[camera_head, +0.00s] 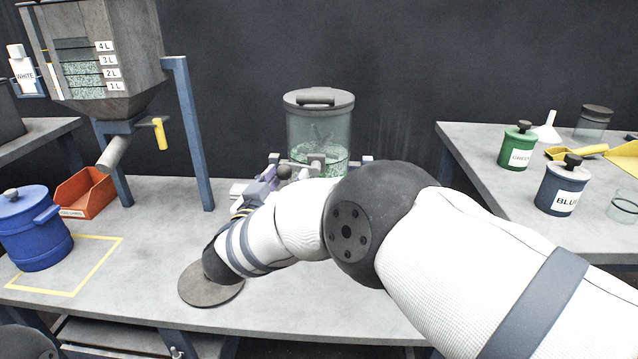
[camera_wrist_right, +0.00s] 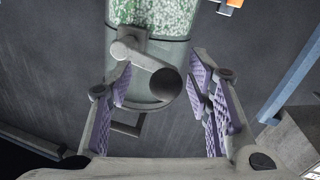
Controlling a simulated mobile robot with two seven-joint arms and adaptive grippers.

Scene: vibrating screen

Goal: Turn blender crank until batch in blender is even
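The blender (camera_head: 318,118) is a clear lidded vessel at the back of the middle table. Its batch (camera_head: 322,158) of green and pale grains fills the lower part; in the right wrist view the batch (camera_wrist_right: 165,15) looks speckled green and white. The grey crank (camera_wrist_right: 138,52) is on the vessel's front and ends in a round dark-ended knob (camera_wrist_right: 166,84). My right gripper (camera_head: 262,182) is at the crank, partly hidden by my arm. In the wrist view its purple-padded fingers (camera_wrist_right: 163,95) are apart on both sides of the knob, with gaps visible. My left gripper is out of view.
A hopper (camera_head: 100,60) with litre marks and a yellow-handled valve stands at left. Below it are an orange bin (camera_head: 85,192) and a blue lidded pot (camera_head: 35,228). A round grey plate (camera_head: 211,285) lies at the front. Green (camera_head: 518,147) and blue (camera_head: 562,186) jars stand on the right table.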

